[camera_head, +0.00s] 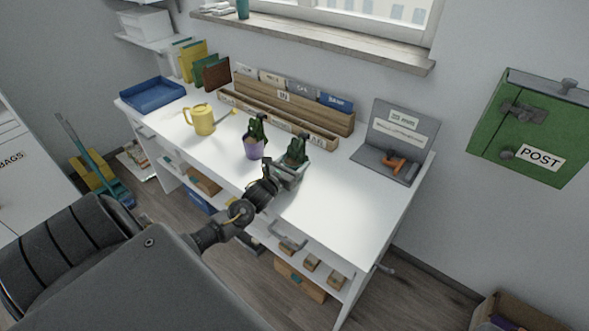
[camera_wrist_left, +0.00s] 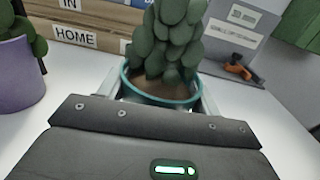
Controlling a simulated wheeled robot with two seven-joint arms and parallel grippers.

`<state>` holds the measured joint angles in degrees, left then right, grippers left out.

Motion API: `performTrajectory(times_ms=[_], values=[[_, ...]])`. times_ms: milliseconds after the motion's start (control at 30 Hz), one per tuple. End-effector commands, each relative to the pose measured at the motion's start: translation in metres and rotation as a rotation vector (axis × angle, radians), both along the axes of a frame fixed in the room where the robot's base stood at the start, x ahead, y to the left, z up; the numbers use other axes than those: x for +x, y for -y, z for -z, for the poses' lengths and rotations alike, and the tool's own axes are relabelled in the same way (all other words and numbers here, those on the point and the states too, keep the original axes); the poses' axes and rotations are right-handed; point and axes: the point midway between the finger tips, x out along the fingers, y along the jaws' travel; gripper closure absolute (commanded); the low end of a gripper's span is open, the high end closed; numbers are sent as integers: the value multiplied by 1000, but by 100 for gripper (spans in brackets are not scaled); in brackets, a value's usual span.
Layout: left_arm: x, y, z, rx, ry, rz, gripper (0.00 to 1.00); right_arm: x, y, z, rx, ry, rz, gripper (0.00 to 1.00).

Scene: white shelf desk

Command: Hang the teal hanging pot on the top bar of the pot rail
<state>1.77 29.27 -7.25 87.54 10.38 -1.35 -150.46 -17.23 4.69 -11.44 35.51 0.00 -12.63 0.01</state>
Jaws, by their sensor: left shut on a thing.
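The teal hanging pot (camera_wrist_left: 165,102) holds a bushy green plant and sits between my left gripper's fingers in the left wrist view. Its teal rim and brown soil show there; its lower part is hidden behind the gripper body. In the head view the plant (camera_head: 297,151) rises above my left gripper (camera_head: 289,176), which is shut on the pot over the front part of the white desk. The pot looks about upright. I cannot tell whether its base touches the desk. I cannot make out the pot rail for certain. My right gripper is not in view.
A purple pot (camera_head: 254,149) with a plant stands just left of the held pot. Behind are a yellow watering can (camera_head: 201,119) and a wooden organizer (camera_head: 290,100). A grey stand (camera_head: 398,130) is at right. A metal bar (camera_head: 287,241) shows at the desk's front. The desk's right front is clear.

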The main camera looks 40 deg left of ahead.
Motion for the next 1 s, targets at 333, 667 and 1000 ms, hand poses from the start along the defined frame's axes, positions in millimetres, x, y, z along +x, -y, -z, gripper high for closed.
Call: performTrajectory(times_ms=[333,667,1000], values=[[0,-1,-7,1,4,0,73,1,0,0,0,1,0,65],[-22,-10,-59,7,4,4,73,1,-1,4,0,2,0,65],[-91,-40,-111,6,-1,4,74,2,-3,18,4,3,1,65]])
